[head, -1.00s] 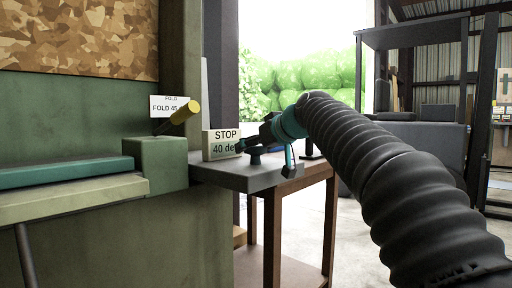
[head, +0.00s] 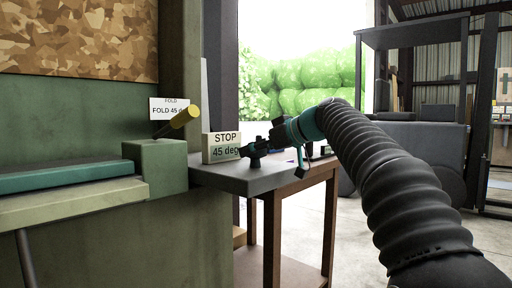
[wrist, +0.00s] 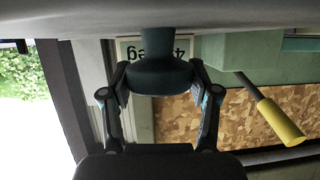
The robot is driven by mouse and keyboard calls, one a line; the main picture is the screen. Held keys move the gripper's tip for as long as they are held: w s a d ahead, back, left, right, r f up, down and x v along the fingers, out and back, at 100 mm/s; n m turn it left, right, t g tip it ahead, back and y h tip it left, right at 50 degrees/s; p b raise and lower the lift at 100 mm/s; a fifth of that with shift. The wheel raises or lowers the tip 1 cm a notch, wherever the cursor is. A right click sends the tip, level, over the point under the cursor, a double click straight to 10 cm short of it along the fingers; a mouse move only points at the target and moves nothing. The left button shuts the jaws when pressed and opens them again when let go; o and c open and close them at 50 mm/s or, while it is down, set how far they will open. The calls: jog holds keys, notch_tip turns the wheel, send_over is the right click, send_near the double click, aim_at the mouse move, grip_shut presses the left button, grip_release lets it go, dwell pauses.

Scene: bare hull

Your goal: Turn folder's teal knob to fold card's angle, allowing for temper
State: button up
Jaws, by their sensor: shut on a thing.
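The teal knob (wrist: 160,78) fills the space between my fingers in the wrist view and looks dark teal. My gripper (wrist: 158,88) is shut on it, one finger on each side. In the head view my gripper (head: 262,150) is at the grey ledge, with the knob (head: 256,162) mostly hidden. The stop sign (head: 221,147) beside it reads "STOP 45 deg". The fold card (head: 169,108) on the green folder (head: 200,225) reads "FOLD 45 d", its right end hidden by the yellow-ended lever (head: 186,116). No temper figure is readable.
The lever rises from a green block (head: 158,165) left of the stop sign. A teal bar (head: 65,174) lies along the folder at left. A brown-legged stand (head: 272,235) is under the grey ledge (head: 260,180). Open floor shows at right.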

jog(key=shift+n+g+y+p, duration=0.5)
jog(key=shift+n+g+p, duration=0.25)
jog(key=shift+n+g, duration=0.3)
jog(key=shift+f, duration=0.1)
jog(key=o, duration=1.2)
jog(key=shift+s+a, duration=0.1)
jog(key=shift+c, duration=0.2)
jog(key=shift+d+r, duration=0.2)
jog(key=shift+d, duration=0.1)
jog(key=v, duration=1.1)
jog(key=shift+d, duration=0.25)
